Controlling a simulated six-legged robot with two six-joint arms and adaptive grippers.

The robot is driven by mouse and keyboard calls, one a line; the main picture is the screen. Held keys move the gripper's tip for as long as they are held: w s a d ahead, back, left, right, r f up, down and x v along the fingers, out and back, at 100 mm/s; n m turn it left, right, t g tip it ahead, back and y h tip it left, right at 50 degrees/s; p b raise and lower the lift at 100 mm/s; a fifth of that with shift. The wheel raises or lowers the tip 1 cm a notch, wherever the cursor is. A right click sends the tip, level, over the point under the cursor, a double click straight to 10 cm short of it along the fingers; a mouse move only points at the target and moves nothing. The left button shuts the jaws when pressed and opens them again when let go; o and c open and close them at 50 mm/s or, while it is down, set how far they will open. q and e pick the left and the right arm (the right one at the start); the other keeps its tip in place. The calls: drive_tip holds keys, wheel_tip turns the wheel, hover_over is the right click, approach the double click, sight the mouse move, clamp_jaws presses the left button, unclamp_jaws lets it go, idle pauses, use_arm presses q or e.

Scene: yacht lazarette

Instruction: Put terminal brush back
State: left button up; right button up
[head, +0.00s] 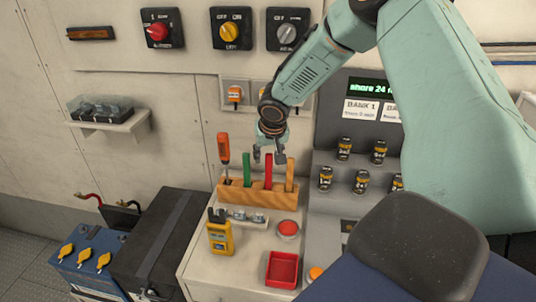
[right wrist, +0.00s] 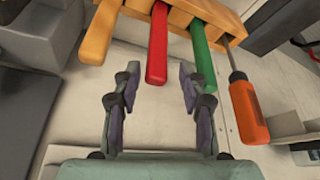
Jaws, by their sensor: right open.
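A wooden tool rack (head: 258,196) stands on the white bench top and holds a row of upright tools. They are an orange-handled screwdriver (head: 224,150), a green handle (head: 246,168), a red handle (head: 268,172) and a tan handle (head: 290,173). Their lower ends are hidden in the rack, so I cannot tell which is the terminal brush. My right gripper (head: 270,152) is open just above the rack. In the right wrist view, the end of the red handle (right wrist: 157,50) lies between the open fingertips (right wrist: 160,76), with gaps on both sides. My left gripper is not in view.
A yellow meter (head: 220,236), a red button (head: 288,229) and a red tray (head: 282,269) are on the bench in front of the rack. A battery (head: 90,255) and a black box (head: 150,245) stand at left. Small cans (head: 344,148) sit on stepped shelves at right.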

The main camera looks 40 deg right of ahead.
drive_tip(key=shift+s+r, duration=0.1)
drive_tip(key=shift+r, duration=0.1)
drive_tip(key=shift+s+r+p, duration=0.1)
drive_tip(key=shift+r+p, duration=0.25)
drive_tip(key=shift+r, duration=0.2)
drive_tip(key=v, duration=1.1)
drive_tip(key=s+a+f+n+g+y, duration=0.2)
drive_tip(key=s+a+f, duration=0.4)
drive_tip(key=a+f, duration=0.4)
drive_tip(key=s+a+f+n+g+y, duration=0.1)
drive_tip(key=s+a+f+n+y, duration=0.15)
drive_tip(key=s+a+f, duration=0.55)
drive_tip(key=s+a+f+h, duration=0.1)
drive_tip(key=s+f, duration=0.4)
drive_tip(key=s, duration=0.4)
drive_tip(key=s+a+f+g+h, duration=0.1)
drive_tip(key=s+a+f, duration=0.1)
drive_tip(key=s+f, duration=0.4)
drive_tip(key=s+n, duration=0.1)
drive_tip(key=s, duration=0.2)
drive_tip(key=shift+s+a+f+b, duration=0.2)
drive_tip(key=shift+f+b, duration=0.05)
drive_tip(key=shift+b, duration=0.15)
